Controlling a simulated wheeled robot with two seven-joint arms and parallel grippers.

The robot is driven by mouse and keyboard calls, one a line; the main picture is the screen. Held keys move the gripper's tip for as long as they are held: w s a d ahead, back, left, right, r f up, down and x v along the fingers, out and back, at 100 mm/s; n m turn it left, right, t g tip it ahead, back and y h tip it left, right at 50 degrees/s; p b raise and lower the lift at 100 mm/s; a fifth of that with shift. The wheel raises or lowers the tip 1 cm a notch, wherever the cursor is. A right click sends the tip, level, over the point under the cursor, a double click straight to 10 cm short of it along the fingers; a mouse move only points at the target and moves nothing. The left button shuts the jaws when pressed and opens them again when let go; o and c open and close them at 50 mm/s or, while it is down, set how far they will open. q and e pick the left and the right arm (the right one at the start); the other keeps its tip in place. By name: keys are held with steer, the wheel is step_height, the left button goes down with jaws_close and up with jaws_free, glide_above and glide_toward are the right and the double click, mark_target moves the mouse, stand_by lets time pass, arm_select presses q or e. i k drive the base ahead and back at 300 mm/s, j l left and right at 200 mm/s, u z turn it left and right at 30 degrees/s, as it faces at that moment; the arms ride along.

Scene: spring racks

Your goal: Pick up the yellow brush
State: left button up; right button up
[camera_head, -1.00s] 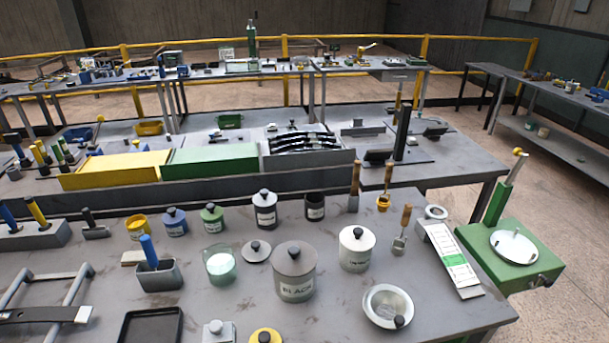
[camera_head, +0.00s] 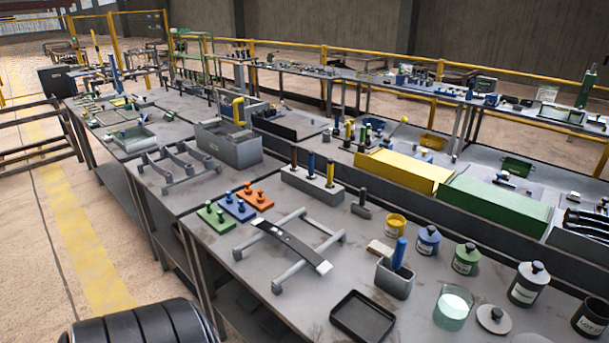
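A brush-like tool with a yellow handle (camera_head: 330,171) stands upright in a long grey block (camera_head: 304,184), at the block's right end. Its lower end is hidden in the block. A blue-handled tool (camera_head: 311,164) and a dark-handled one (camera_head: 293,156) stand beside it in the same block. More handled tools, a yellow one (camera_head: 361,134) among them, stand farther back, too small to tell apart. Neither of my grippers is in view.
A rack with a curved spring bar (camera_head: 291,246) lies in front of the block. Green (camera_head: 215,217), blue and orange knobbed plates are to the left. A black tray (camera_head: 362,315), a grey cup with a blue handle (camera_head: 394,279) and several jars stand right.

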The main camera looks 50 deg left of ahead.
mark_target(329, 185)
steer(key=u, duration=1.5)
